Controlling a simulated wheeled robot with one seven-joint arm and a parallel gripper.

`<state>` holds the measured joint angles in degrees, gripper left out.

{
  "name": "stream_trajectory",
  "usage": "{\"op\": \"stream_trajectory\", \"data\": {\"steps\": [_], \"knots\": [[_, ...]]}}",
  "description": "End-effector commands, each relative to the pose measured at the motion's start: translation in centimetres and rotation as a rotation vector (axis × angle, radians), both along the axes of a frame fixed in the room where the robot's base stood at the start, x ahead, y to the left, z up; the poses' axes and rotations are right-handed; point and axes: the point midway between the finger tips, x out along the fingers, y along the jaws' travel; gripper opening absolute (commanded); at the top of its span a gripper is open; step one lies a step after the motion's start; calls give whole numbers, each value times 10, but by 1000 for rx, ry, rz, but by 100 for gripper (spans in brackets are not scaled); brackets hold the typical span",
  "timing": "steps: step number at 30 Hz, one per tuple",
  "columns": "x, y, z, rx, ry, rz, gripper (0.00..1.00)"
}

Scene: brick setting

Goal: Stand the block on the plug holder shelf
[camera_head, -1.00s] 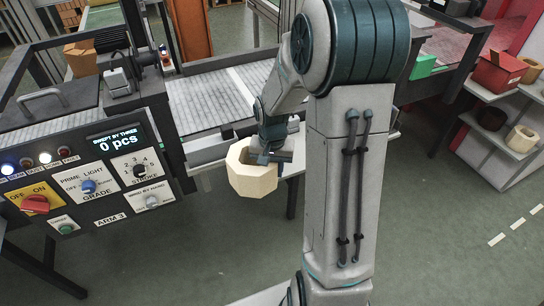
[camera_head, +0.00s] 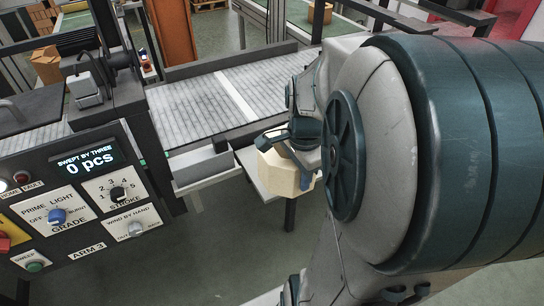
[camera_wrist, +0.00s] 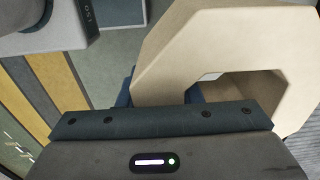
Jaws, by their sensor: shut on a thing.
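A pale cream block (camera_head: 281,174) with angled sides hangs in my gripper (camera_head: 296,146), clear of the floor. In the wrist view the block (camera_wrist: 190,62) shows an angular opening through it, and my gripper (camera_wrist: 165,118) is shut on its wall. The fingertips are hidden behind the block and the gripper body. In the head view the block is in front of a small light-topped table beside the conveyor; I cannot tell whether they touch. The plug holder shelf cannot be made out in the current frames.
A control panel (camera_head: 75,205) reading "0 pcs" stands at the left. The conveyor (camera_head: 190,105) runs behind the block, with a grey tray (camera_head: 203,168) on its near side. My arm covers the right half of the head view. Grey floor is open below.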

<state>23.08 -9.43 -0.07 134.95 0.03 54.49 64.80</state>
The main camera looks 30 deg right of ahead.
Motion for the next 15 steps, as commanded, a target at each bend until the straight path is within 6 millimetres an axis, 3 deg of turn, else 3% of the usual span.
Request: {"op": "stream_trajectory", "data": {"steps": [15], "knots": [[63,-16,-37,-1,-2,0,0]]}}
